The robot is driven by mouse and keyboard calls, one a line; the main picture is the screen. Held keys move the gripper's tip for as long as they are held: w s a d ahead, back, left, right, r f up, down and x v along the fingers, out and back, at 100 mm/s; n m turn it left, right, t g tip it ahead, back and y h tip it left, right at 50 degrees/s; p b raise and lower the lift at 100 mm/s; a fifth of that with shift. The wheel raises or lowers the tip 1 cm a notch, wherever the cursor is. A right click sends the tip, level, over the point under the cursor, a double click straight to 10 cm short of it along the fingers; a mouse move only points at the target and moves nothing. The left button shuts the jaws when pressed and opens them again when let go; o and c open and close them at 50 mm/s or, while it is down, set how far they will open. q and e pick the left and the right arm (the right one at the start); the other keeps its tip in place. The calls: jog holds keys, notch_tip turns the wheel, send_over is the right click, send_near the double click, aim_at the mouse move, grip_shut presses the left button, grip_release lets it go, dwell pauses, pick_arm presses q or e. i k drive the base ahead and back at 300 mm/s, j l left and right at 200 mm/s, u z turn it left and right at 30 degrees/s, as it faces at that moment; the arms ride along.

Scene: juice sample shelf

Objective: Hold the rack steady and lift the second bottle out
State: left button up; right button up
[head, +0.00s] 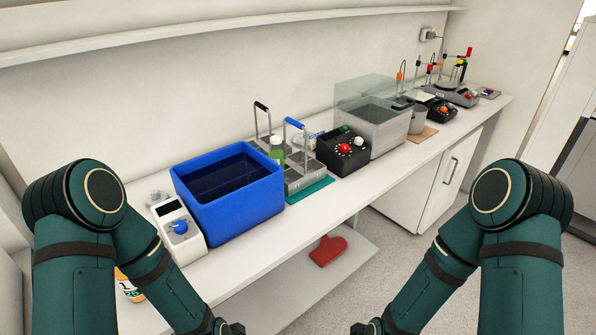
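A grey metal rack (304,181) with compartments stands on the bench. Tall posts carry a black grip (261,106) at the back and a blue grip (295,123) nearer the front; I cannot tell whether this is one carrier or two. A bottle with a pale top and green contents (277,150) stands upright at the rack's left side. Other bottles in it are too small or hidden to make out. My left gripper (232,329) and my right gripper (362,328) are low at the bottom edge, far from the rack. Both are mostly cut off, so their opening does not show.
The rack is on a teal mat (312,190), between a blue tub (236,211) and a black control box (342,152). A white device (178,229) is left of the tub. A clear-walled tank (381,127) stands further right. A red item (328,250) lies on the lower shelf.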

aim_at(277, 150)
jog(key=u, duration=0.25)
jog(key=i+l+u, duration=0.1)
jog(key=l+u, duration=0.95)
jog(key=l, duration=0.75)
